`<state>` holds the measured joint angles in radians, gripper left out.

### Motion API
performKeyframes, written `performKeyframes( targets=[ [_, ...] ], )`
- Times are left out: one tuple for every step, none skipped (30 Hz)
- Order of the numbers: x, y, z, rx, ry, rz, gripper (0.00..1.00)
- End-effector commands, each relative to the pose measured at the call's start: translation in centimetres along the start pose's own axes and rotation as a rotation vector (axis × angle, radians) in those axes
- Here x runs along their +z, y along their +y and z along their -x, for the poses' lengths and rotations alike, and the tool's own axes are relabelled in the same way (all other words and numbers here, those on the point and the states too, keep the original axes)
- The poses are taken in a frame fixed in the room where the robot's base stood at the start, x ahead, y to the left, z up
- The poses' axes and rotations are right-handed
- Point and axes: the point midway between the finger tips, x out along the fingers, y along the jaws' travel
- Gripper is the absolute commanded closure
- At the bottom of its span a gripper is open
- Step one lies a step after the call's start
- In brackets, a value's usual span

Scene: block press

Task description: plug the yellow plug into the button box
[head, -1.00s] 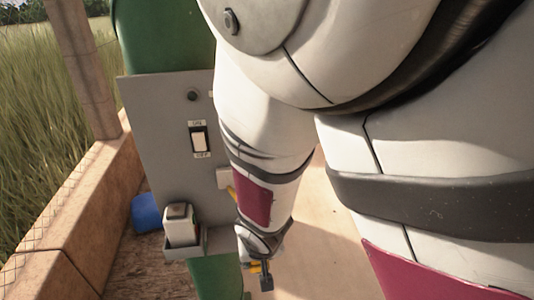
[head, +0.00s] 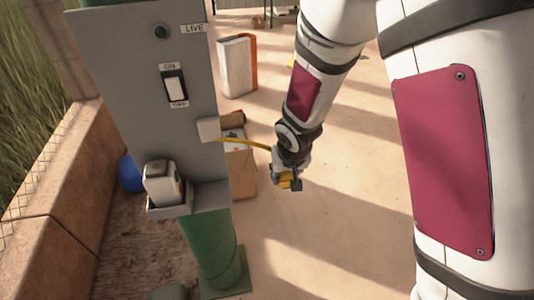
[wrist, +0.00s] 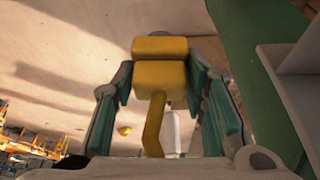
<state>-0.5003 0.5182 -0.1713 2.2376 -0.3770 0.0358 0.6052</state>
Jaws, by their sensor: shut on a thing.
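The yellow plug (wrist: 160,78) is clamped between the green pads of my gripper (wrist: 165,85) in the wrist view. In the head view my gripper (head: 289,176) hangs in the air right of the grey panel, with the yellow plug (head: 286,184) partly hidden in it. A yellow cable (head: 245,142) runs from a white block (head: 208,129) on the panel's right edge to the plug. A small white box (head: 160,184) with a dark top and coloured spots on its side, apparently the button box, stands in a grey tray, left of my gripper and apart from it. Its socket cannot be made out.
The grey panel (head: 140,95) carries an ON/OFF switch (head: 175,86) and a LIVE label. The grey tray (head: 210,196) juts out at its foot above a green post (head: 212,255). A cardboard box (head: 243,172) is behind. The floor to the right is clear.

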Motion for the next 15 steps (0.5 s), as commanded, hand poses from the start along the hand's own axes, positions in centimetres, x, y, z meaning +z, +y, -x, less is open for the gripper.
performKeyframes(
  targets=[
    [-1.4,1.9,-1.4,0.007,0.000,-0.023,0.85],
    [-2.0,2.8,-1.9,0.009,-0.001,-0.030,0.85],
    [-2.8,4.0,-2.5,0.012,0.001,-0.041,0.85],
    [-3.3,5.0,-3.0,0.013,0.001,-0.047,0.85],
    [-3.9,5.9,-3.4,0.016,0.002,-0.056,0.85],
    [-4.6,7.2,-4.0,0.018,0.003,-0.064,0.85],
    [-5.0,8.1,-4.4,0.020,0.004,-0.072,0.85],
    [-5.5,9.0,-4.7,0.022,0.006,-0.079,0.85],
    [-6.1,10.2,-5.2,0.024,0.008,-0.087,0.85],
    [-6.4,11.0,-5.5,0.026,0.009,-0.095,0.85],
    [-6.8,11.8,-5.7,0.027,0.010,-0.101,0.85],
    [-7.1,12.7,-6.0,0.029,0.012,-0.107,0.85],
    [-7.4,13.3,-6.2,0.031,0.013,-0.112,0.85],
    [-7.6,13.8,-6.3,0.031,0.014,-0.116,0.85],
    [-7.8,14.5,-6.5,0.033,0.016,-0.120,0.85]
  ],
)
